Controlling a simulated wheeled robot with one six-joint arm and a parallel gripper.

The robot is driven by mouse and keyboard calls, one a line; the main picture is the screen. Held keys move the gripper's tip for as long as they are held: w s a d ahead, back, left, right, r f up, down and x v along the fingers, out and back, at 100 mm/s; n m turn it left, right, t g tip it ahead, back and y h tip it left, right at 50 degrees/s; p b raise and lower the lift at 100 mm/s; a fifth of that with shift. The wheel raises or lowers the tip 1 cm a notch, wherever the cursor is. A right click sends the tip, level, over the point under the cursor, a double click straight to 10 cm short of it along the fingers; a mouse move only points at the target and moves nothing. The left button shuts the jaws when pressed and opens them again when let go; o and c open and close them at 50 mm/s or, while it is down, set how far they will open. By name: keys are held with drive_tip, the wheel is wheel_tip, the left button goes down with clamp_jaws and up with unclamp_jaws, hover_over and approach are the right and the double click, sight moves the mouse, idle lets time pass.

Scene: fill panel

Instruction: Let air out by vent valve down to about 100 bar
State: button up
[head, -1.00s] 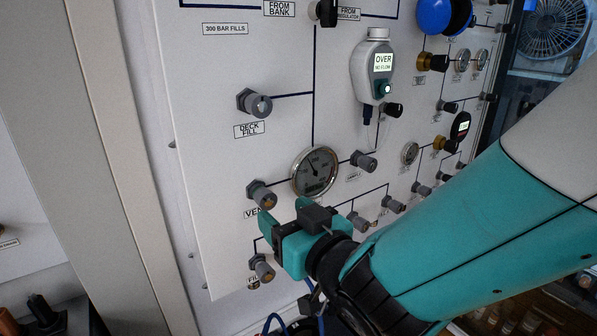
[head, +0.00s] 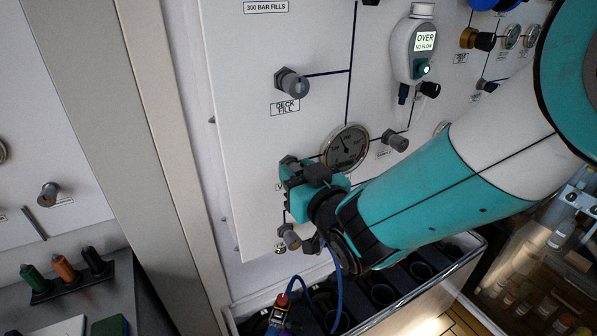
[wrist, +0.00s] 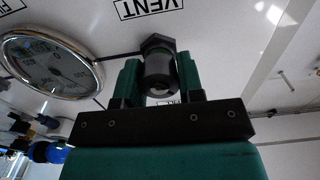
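The vent valve (wrist: 160,72) is a dark grey knob on a hex base beside its upside-down VENT label (wrist: 148,5) in the wrist view. My gripper (wrist: 160,84) has one teal finger on each side of the knob. Whether the fingers press on it is unclear. In the head view my gripper (head: 287,172) covers most of the valve and its label. The round pressure gauge (head: 346,149) is just right of the gripper, its needle pointing up and left; it also shows large in the wrist view (wrist: 45,65). Its figures are too small to read surely.
The deck fill valve (head: 292,82) is above, and another grey valve (head: 395,140) sits right of the gauge. A lower knob (head: 290,238) is just under my gripper. A white meter (head: 416,48) reads OVER, NO FLOW. A blue hose (head: 335,290) hangs below.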

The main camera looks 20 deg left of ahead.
drive_tip(key=shift+f+b, duration=0.1)
drive_tip(key=shift+b, duration=0.4)
drive_tip(key=shift+n, duration=0.6)
drive_tip(key=o, duration=0.9)
drive_tip(key=shift+s+b, duration=0.1)
drive_tip(key=shift+b, duration=0.2)
